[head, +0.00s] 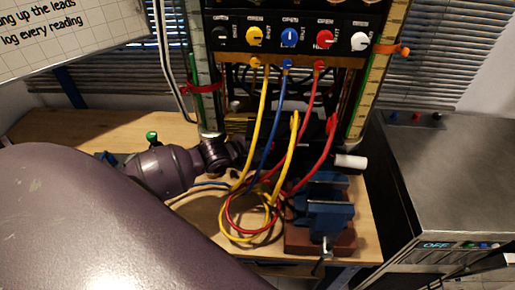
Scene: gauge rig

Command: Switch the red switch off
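A red knob (325,40) sits on the black panel of the gauge rig, between a blue knob (289,37) and a white knob (360,42). The words OPEN and SHUT are printed by the knobs. A small red part (394,115) also shows on the grey box at the right. I cannot tell which of these is the red switch. My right gripper is not in view.
Yellow, blue and red cables (262,120) hang from the panel and coil on the wooden bench (45,128). A blue vice (325,212) stands at the bench's front right. The grey box (465,170) shows OFF on its front. A sign (75,30) fills the upper left.

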